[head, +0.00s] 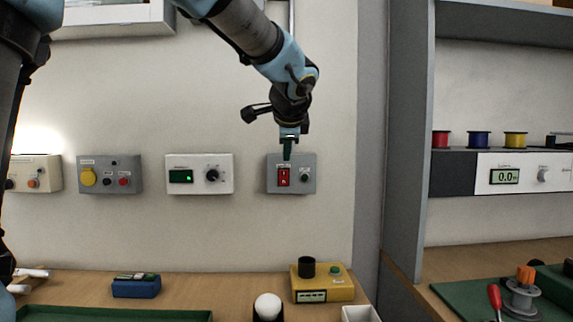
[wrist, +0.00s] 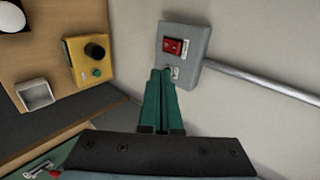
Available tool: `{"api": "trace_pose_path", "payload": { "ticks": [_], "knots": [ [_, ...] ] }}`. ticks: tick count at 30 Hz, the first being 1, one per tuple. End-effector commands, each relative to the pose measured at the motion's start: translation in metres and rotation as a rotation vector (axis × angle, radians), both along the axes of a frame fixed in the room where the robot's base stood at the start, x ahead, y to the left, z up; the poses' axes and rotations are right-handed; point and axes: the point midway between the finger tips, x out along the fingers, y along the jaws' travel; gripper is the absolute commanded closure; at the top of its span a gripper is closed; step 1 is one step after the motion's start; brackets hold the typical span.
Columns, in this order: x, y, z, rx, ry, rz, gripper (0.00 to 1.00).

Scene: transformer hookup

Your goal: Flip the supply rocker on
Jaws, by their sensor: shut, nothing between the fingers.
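The supply rocker (head: 283,177) is a red switch on a grey wall box (head: 307,163), with a small dark green button or lamp (head: 304,178) to its right. In the wrist view the red rocker (wrist: 173,46) shows near the top of the grey box (wrist: 198,42). My gripper (head: 287,154) is shut and empty, its green fingers pointing down just above the rocker in the head view. In the wrist view the fingertips (wrist: 161,72) lie close to the box's lower end; I cannot tell whether they touch it.
A white box with a display and knob (head: 199,174) hangs left of the grey box. A yellow unit (head: 323,284) with a black cylinder stands on the wooden bench below. A conduit (wrist: 262,80) leaves the box. Grey shelving (head: 405,120) stands at right.

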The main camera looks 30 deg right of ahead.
Motion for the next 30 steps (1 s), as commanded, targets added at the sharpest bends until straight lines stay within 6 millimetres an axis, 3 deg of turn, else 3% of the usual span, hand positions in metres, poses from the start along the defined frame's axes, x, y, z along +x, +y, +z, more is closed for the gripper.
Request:
{"api": "trace_pose_path", "payload": {
  "ticks": [16,22,30],
  "knots": [
    [0.069,-0.031,-0.060,0.005,0.002,0.004,1.00],
    [0.095,-0.043,-0.055,0.000,0.001,0.003,1.00],
    [0.105,-0.048,-0.056,-0.001,0.001,0.001,1.00]
  ]
}}
